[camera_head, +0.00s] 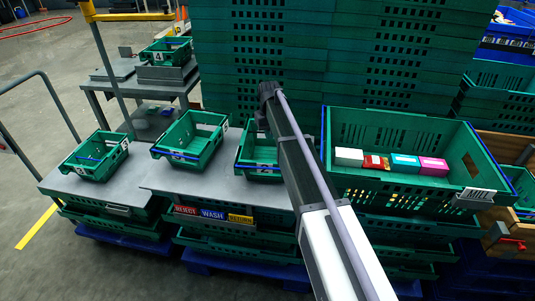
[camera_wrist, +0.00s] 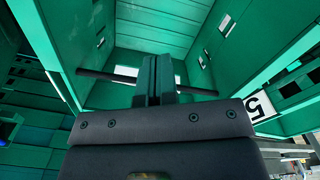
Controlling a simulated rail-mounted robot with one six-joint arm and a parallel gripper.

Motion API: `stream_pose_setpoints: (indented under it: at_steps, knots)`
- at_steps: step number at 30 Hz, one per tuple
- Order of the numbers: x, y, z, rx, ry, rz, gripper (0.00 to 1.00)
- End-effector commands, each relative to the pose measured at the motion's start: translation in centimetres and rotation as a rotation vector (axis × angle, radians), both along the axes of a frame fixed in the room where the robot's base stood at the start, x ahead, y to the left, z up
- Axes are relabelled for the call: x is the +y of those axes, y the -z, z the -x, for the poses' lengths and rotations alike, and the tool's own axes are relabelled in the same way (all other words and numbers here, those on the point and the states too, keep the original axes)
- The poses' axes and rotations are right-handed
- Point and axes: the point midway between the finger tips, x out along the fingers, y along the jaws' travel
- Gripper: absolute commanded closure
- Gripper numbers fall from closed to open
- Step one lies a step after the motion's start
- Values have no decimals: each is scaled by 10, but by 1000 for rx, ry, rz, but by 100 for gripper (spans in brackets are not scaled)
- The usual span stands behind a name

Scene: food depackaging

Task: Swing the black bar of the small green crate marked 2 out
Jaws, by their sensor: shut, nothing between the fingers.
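In the wrist view my gripper (camera_wrist: 158,80) is shut, its fingers pointing into a small green crate (camera_wrist: 190,22). A black bar (camera_wrist: 97,75) runs across the crate's opening and shows on both sides of the fingers. I cannot tell whether the fingers touch it. A white label (camera_wrist: 260,105) on this crate carries a tilted digit that reads like a 5 or a turned 2. In the head view a small green crate (camera_head: 246,150) with a label like a 2 stands beside my arm, which partly hides it.
Two other small green crates (camera_head: 75,163) (camera_head: 205,150) stand to the left on grey tables. A large green crate (camera_head: 350,182) with several coloured boxes is close on the right. Tall green crate stacks (camera_head: 340,50) rise behind. REJECT and WASH signs hang on the front.

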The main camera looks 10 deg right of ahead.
Motion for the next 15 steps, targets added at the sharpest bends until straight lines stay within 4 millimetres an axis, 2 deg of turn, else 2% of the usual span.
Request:
stream_pose_setpoints:
  at_steps: [6, 15]
  knots:
    - [0, 13, 0, 0, 0, 0, 100]
    - [0, 12, 0, 0, 0, 0, 100]
